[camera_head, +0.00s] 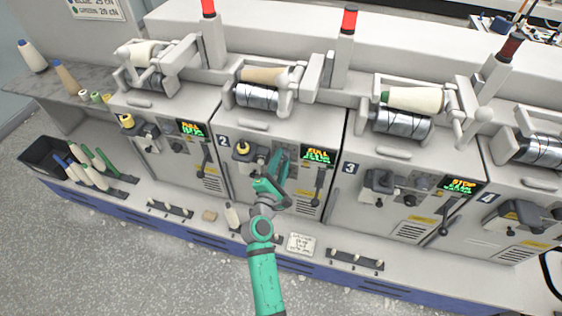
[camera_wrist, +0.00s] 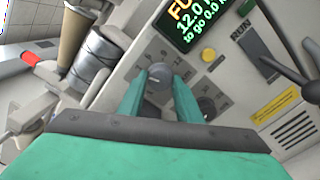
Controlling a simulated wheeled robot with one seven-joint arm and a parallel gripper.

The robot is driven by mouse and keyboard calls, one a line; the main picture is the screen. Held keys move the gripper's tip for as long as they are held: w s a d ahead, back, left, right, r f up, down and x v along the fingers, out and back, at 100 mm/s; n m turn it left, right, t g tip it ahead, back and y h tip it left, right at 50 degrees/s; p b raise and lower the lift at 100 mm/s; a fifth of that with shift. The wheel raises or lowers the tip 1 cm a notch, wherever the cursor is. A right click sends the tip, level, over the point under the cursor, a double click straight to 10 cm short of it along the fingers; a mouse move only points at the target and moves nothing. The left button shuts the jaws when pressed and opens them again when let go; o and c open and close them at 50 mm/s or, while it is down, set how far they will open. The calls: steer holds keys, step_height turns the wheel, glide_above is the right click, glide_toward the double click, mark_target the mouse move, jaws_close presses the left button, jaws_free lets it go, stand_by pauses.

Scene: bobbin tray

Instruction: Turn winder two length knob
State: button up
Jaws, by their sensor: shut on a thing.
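Winder two (camera_head: 270,138) is the machine unit marked 2 in the head view, with a lit display (camera_head: 318,155) that begins with FULL. The display also shows in the wrist view (camera_wrist: 200,22), reading 12.0 and "to go 0.0". The grey round length knob (camera_wrist: 159,78) sits on the panel below the display, with marks around it. My gripper (camera_wrist: 160,86) has its two green fingers on either side of this knob and is shut on it. In the head view my gripper (camera_head: 277,168) reaches the front of winder two and hides the knob.
A black lever by the word RUN (camera_wrist: 272,57) stands right of the knob in the wrist view. A second small dial (camera_wrist: 207,106) lies just below right. Winder three (camera_head: 390,160) stands to the right.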

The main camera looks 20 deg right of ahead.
steer(key=shift+a, duration=0.1)
steer(key=o, duration=1)
steer(key=shift+o, duration=0.2)
steer(key=shift+s, duration=0.1)
steer(key=v, duration=1)
steer(key=shift+s+a, duration=0.2)
steer(key=shift+s, duration=0.05)
